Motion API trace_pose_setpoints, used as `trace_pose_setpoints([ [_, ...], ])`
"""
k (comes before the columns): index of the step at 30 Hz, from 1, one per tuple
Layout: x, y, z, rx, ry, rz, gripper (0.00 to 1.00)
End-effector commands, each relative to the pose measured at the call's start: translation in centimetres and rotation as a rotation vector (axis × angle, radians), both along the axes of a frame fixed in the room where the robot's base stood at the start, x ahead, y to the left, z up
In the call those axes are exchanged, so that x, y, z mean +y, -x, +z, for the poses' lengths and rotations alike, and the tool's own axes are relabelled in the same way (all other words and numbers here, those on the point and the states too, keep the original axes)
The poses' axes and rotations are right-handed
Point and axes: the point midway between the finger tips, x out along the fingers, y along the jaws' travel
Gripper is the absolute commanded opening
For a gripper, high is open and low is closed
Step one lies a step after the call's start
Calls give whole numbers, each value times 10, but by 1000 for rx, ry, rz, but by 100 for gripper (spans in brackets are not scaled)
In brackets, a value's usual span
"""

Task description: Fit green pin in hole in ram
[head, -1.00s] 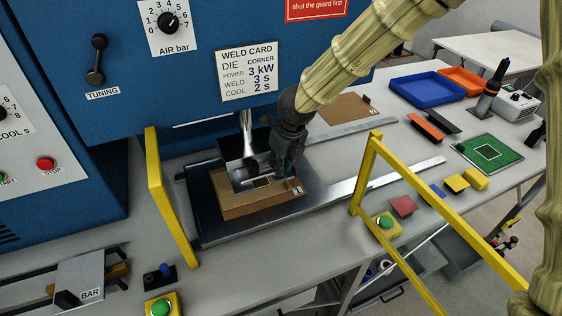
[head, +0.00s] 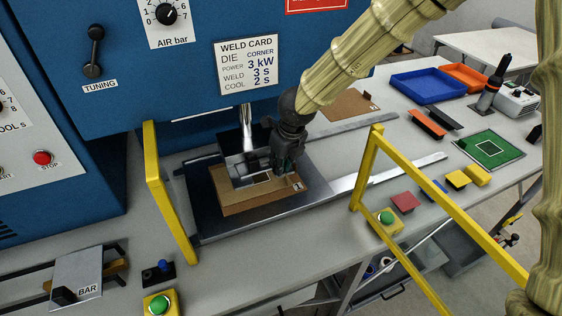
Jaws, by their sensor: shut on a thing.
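My gripper (head: 284,162) is at the right side of the ram (head: 246,130), low over the tray marked 1. Its dark fingers are shut on the green pin, of which at most a dull greenish trace shows between them. The ram is a shiny vertical rod coming down from the blue press, with a dark block and a metal die at its foot. The hole in the ram cannot be made out, and I cannot tell whether the pin touches the ram.
A brown tray marked 1 (head: 235,208) lies on a dark plate under the ram. Yellow guard posts stand left (head: 160,180) and right (head: 364,170). The blue press front (head: 180,85) is close behind. Blue (head: 428,88) and orange bins are at the back right.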

Motion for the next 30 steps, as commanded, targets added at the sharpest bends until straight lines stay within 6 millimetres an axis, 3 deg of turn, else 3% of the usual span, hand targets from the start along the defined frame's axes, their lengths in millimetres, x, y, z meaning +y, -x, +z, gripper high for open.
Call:
trace_pose_setpoints([
  [4,0,0,-4,0,0,0,0],
  [5,0,0,-3,0,0,0,22],
  [8,0,0,-3,0,0,0,40],
  [9,0,0,-3,0,0,0,42],
  [20,0,0,0,-1,-1,-1,42],
  [30,-8,9,43,-1,-4,-1,42],
])
